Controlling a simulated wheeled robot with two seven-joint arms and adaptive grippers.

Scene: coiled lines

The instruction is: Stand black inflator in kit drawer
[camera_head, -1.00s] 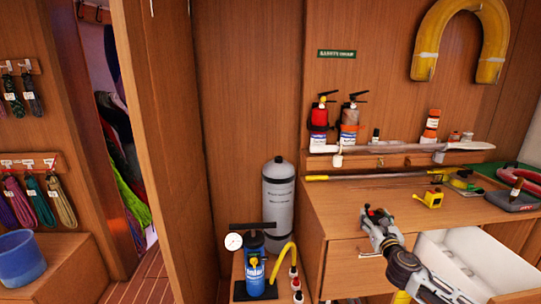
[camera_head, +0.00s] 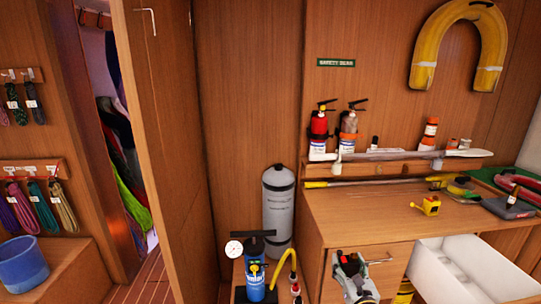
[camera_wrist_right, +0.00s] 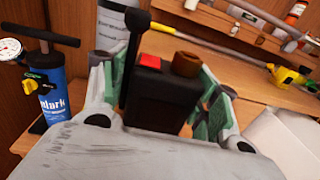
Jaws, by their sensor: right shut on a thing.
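My right gripper (camera_head: 348,260) is shut on the black inflator, a dark block with a red button and a brown round cap. In the right wrist view the black inflator (camera_wrist_right: 158,95) stands up between the green-padded fingers, with a black stalk at its left. Its lower end is hidden behind the gripper. In the head view the gripper is in front of the wooden cabinet, left of the open white drawer (camera_head: 425,264). The drawer appears empty where its inside shows. My left gripper is not in view.
A blue pump (camera_head: 255,275) with a gauge and a grey cylinder (camera_head: 278,210) stand left of the gripper. On the countertop (camera_head: 370,205) are a yellow tape measure (camera_head: 428,205) and a long yellow-ended pole. Extinguishers (camera_head: 319,130) stand on the shelf behind.

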